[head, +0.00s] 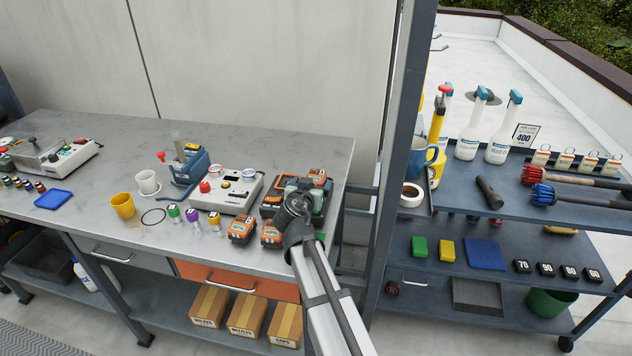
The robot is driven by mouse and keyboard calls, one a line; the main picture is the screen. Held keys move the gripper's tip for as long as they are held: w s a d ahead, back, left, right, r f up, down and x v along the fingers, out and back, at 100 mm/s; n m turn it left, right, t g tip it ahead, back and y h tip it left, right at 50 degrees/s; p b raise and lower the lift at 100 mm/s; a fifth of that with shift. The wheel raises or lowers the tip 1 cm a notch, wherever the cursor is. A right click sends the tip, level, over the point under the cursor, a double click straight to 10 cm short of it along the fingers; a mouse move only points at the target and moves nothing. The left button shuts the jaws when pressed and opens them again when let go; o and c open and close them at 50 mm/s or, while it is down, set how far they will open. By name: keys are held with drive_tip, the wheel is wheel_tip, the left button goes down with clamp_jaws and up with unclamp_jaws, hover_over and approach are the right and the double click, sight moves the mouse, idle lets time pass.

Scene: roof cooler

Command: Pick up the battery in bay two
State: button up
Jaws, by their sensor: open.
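Several orange-and-black batteries sit in a cluster at the right end of the grey workbench (100,150). One battery (240,228) is at the front left of the cluster and another battery (271,236) is just right of it. A third battery (270,201) is behind them, and one more (318,176) is at the back right. My gripper (297,203) is open over the middle of the cluster and hides part of it. Bay numbers are too small or hidden, so I cannot tell which is bay two. I cannot tell whether the gripper touches anything.
Left of the batteries stand a white device (232,192), small coloured canisters (193,217), a yellow cup (122,205) and a blue tool (187,168). A dark post (388,190) rises right of the bench. Beyond it is a blue shelf cart (470,250) with bottles and brushes.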

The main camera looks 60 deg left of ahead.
sight(315, 178)
drive_tip(key=shift+x, duration=2.65)
drive_tip(key=shift+s+f, duration=0.1)
drive_tip(key=c, duration=1.3)
